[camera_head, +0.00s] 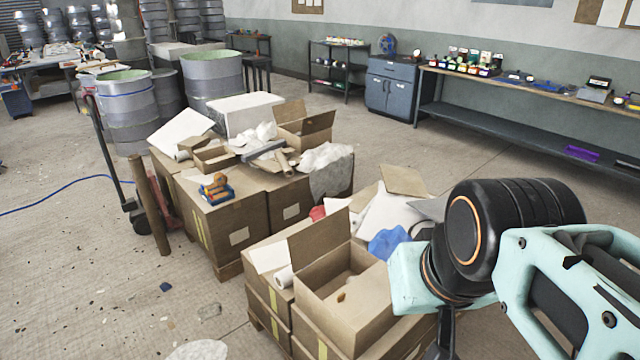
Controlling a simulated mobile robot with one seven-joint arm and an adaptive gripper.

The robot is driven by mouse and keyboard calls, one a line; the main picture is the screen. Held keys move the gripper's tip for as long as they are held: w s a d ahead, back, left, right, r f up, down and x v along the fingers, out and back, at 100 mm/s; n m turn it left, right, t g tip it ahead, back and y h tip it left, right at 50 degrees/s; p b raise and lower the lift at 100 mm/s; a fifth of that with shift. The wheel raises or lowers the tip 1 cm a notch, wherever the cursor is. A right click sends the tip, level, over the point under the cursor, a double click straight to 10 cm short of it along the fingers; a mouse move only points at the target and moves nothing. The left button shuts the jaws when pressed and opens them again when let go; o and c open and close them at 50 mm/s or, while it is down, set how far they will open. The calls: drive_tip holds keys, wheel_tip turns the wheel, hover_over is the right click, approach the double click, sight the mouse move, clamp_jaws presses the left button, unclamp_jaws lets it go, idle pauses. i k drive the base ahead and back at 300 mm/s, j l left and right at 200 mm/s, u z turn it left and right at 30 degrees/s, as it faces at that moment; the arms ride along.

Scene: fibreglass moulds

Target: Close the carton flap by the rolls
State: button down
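An open cardboard carton (372,298) stands on stacked cartons at the front centre. Its raised flap (320,236) stands up along the far side, and a small brown piece lies inside. A white roll (284,277) lies just left of this carton. A second open carton (303,131), farther back, has a raised flap (289,111); a smaller open carton (214,158) lies to its left, near another pale roll (183,155). My arm, mint and black, fills the lower right and hides part of the front carton's right side. I cannot make out my gripper's fingers.
Crumpled white wrapping (325,157) and a blue cloth (388,242) lie among the cartons. A pallet jack (140,213) stands at the left. Floor is free toward the workbench (520,84) at the right.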

sight(306, 245)
drive_tip(key=z, duration=1.25)
drive_tip(key=j+z, duration=0.1)
drive_tip(key=z, duration=0.4)
drive_tip(key=j+z, duration=0.15)
drive_tip(key=z, duration=0.35)
drive_tip(key=k+j, duration=0.15)
drive_tip(key=j, duration=0.35)
drive_tip(key=k+j, duration=0.1)
drive_tip(key=j, duration=0.35)
drive_tip(key=k+j, duration=0.15)
drive_tip(key=j, duration=0.35)
drive_tip(key=k+j, duration=0.15)
drive_tip(key=j, duration=0.35)
drive_tip(key=k+j, duration=0.1)
drive_tip(key=j, duration=0.35)
drive_tip(key=k+j, duration=0.15)
drive_tip(key=j, duration=0.35)
drive_tip(key=k+j, duration=0.1)
drive_tip(key=j, duration=0.4)
drive_tip(key=k+j, duration=0.15)
drive_tip(key=j, duration=0.35)
drive_tip(key=i+j, duration=0.25)
